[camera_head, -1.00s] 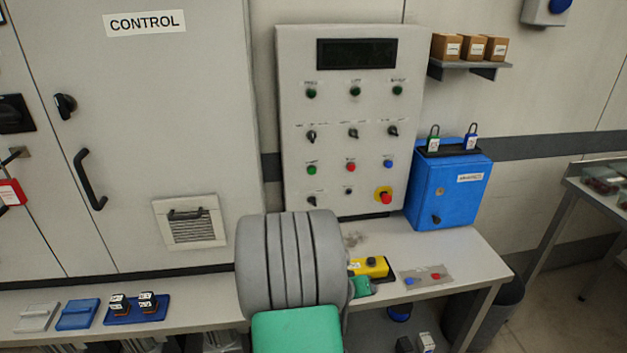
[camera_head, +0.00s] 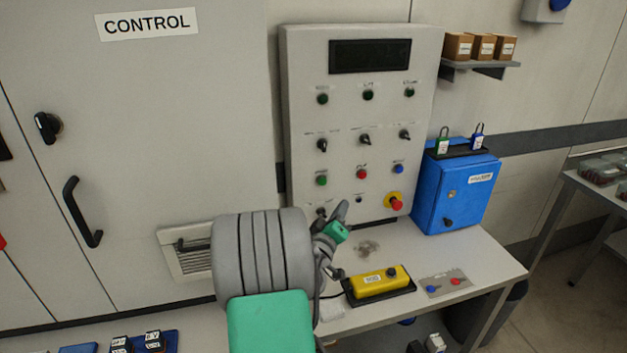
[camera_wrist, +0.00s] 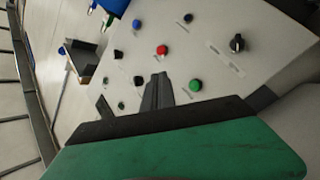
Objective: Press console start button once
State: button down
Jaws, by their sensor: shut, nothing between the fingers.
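The grey console panel (camera_head: 300,110) stands on the bench against the wall. A green button (camera_head: 322,180) is at the left of its lower button row, beside a red button (camera_head: 361,174) and a blue button (camera_head: 398,168). Their labels are too small to read. My gripper (camera_head: 343,208) is shut and empty, in front of the panel's lower left part, below the green button in the picture. In the wrist view the shut fingertips (camera_wrist: 160,77) point at the panel, beside the green button (camera_wrist: 195,85). Whether they touch the panel cannot be told.
A red knob on a yellow base (camera_head: 395,202) is at the panel's lower right. A yellow box (camera_head: 380,283) and a small grey plate with buttons (camera_head: 446,284) lie on the bench (camera_head: 480,250). A blue box (camera_head: 455,195) stands right of the panel.

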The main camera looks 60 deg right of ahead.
aim_at(322, 182)
jog(key=w+d+p, duration=0.1)
jog(key=w+d, duration=0.4)
jog(key=w, duration=0.2)
jog(key=shift+w+d, duration=0.3)
dwell(2.0)
jog(key=shift+w+d, duration=0.25)
jog(key=shift+d, duration=0.05)
